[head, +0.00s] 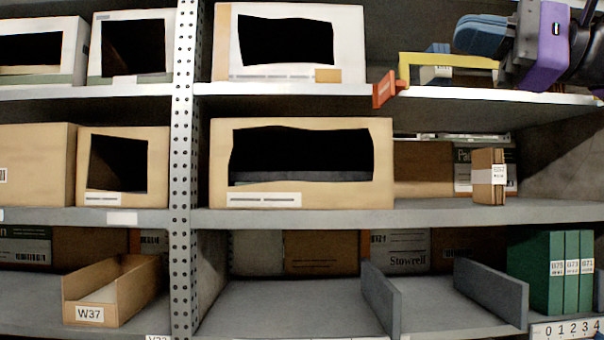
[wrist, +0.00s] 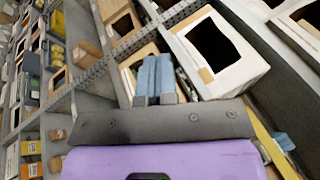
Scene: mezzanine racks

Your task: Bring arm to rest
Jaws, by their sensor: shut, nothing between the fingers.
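My gripper (head: 480,36) is at the upper right of the head view, in front of the top shelf. Its blue fingers point left and its body is purple and dark grey. In the wrist view the two blue fingers (wrist: 154,78) lie side by side, shut, with nothing between them. Beyond them in that view are a white box with a dark opening (wrist: 238,84) and the metal racks. My gripper appears apart from the boxes.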

